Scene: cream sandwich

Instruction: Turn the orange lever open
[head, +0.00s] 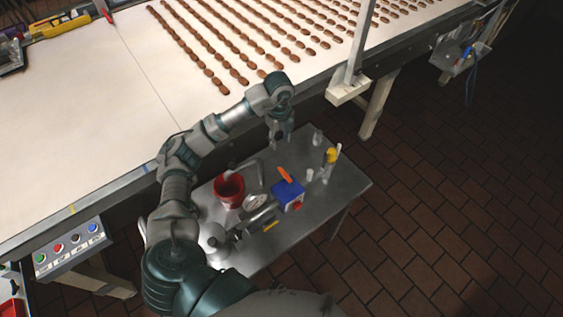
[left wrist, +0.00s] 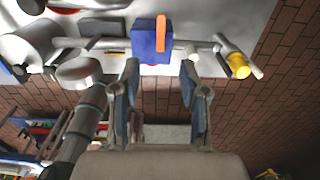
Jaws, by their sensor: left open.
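The orange lever (head: 285,174) sits on top of a blue box (head: 288,195) on the small metal table. In the left wrist view the orange lever (left wrist: 161,33) lies along the blue box (left wrist: 144,43), close to upright in the picture. My left gripper (head: 279,140) hangs over the far edge of the small table, beyond the lever and apart from it. In the left wrist view its two fingers (left wrist: 160,75) are spread with nothing between them, and the blue box shows past the tips. My right gripper is not in view.
A red cup (head: 229,190) stands left of the box. A yellow-topped item (head: 330,156) stands to its right. Metal vessels and pipes crowd the small table (head: 343,190). A long conveyor (head: 110,110) with rows of brown sandwiches runs behind it.

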